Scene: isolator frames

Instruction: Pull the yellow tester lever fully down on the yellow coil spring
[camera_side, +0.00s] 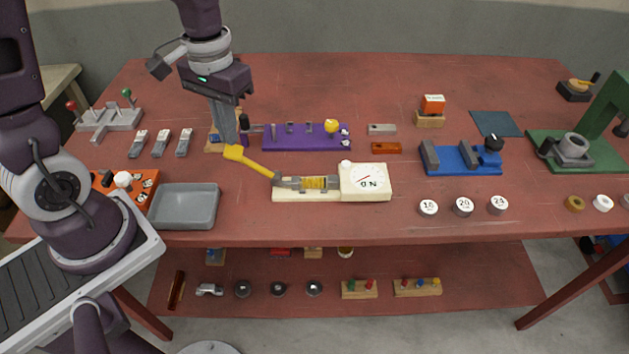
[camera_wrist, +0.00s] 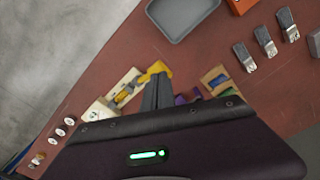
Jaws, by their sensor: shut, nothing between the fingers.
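The spring tester is a cream base (camera_side: 292,195) with a dial block (camera_side: 366,182) at its right end. The yellow coil spring (camera_side: 314,183) lies in its middle. The yellow tester lever (camera_side: 257,164) slants up to the left from the pivot by the spring to a thick handle end (camera_side: 233,152). My gripper (camera_side: 229,142) is shut and empty, pointing down at the handle end; whether it touches the handle I cannot tell. In the wrist view the shut fingers (camera_wrist: 157,92) appear beside the yellow lever (camera_wrist: 153,70), with the tester's base (camera_wrist: 124,83) beyond.
A purple fixture (camera_side: 300,140) with a yellow knob stands behind the tester, close to my gripper. A grey tray (camera_side: 186,207) lies to the left of the tester. Metal clips (camera_side: 160,143) lie farther left. The table in front of the tester is clear.

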